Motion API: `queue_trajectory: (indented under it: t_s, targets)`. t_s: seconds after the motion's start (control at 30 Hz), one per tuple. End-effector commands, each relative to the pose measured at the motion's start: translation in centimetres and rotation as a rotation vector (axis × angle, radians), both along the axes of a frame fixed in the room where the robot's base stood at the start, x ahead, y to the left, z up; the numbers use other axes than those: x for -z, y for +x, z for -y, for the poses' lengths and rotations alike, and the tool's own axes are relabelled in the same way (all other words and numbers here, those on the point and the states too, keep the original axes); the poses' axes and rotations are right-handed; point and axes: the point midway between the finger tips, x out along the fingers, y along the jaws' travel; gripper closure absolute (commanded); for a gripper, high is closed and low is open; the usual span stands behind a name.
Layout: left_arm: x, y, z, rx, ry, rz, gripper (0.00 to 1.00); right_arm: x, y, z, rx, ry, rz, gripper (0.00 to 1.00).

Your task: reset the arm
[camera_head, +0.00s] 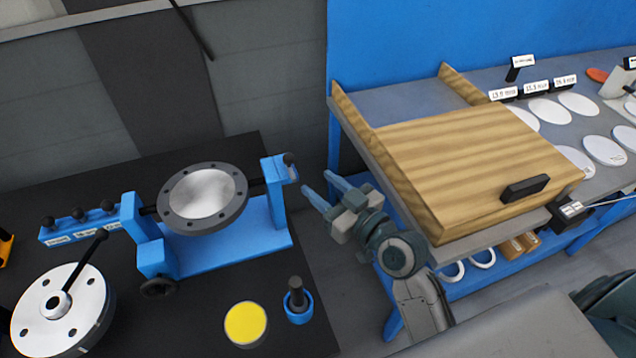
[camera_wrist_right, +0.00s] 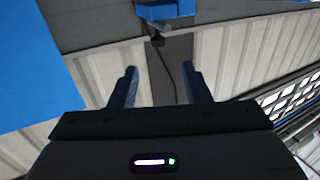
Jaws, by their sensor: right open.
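My right gripper (camera_head: 322,190) is open and empty in the head view, with its blue fingers pointing up and left. It is in the gap between the black table and the wooden box. In the right wrist view its two fingers (camera_wrist_right: 159,86) stand apart with nothing between them. The flanged shell (camera_head: 203,194), a dark ring with a bright round face, sits in a blue stand (camera_head: 228,238) to the left of the gripper, apart from it. My left gripper does not show.
A wooden box (camera_head: 465,165) with a black handle stands on the blue bench at right, close to my right arm. White discs (camera_head: 548,111) lie behind it. A silver flange (camera_head: 62,310), a yellow disc (camera_head: 246,324) and a blue-based peg (camera_head: 297,302) are on the black table (camera_head: 190,322).

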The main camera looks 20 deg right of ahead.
Motion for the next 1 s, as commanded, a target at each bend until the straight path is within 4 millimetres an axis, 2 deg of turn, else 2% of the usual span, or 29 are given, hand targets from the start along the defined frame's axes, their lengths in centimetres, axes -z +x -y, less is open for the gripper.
queue_trajectory:
  t_s: [0.4,0.47,0.53,0.57,0.67,0.7,0.77,0.8,0.87,0.9,0.97,1.0]
  targets:
    - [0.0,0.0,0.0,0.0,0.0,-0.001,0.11,0.2,0.1,0.0,0.001,0.0,-0.003,0.57]
    - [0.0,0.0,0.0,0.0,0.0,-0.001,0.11,1.0,0.4,0.1,0.006,0.0,-0.019,0.57]
    - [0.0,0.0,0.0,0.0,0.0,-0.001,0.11,3.1,1.0,0.4,0.02,-0.001,-0.059,0.57]
    - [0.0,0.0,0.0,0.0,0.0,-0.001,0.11,4.5,1.3,0.6,0.028,-0.004,-0.084,0.57]
    - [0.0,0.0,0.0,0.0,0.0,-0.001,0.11,10.7,2.3,1.5,0.066,-0.011,-0.198,0.57]
    - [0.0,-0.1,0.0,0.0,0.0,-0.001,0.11,13.7,2.5,2.0,0.085,-0.016,-0.251,0.57]
    - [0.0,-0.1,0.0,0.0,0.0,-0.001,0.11,18.4,2.6,2.7,0.113,-0.026,-0.332,0.57]
    - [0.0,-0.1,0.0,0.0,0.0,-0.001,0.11,21.4,2.3,3.1,0.131,-0.033,-0.384,0.57]
    - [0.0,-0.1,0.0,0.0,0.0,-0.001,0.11,26.0,1.7,3.9,0.158,-0.046,-0.462,0.57]
    - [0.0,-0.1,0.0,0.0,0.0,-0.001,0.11,28.9,1.0,4.4,0.175,-0.057,-0.513,0.57]
    - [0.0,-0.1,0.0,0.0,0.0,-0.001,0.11,33.3,-0.3,5.1,0.199,-0.073,-0.588,0.57]
    - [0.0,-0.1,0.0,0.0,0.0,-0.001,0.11,36.1,-1.4,5.6,0.214,-0.085,-0.638,0.57]
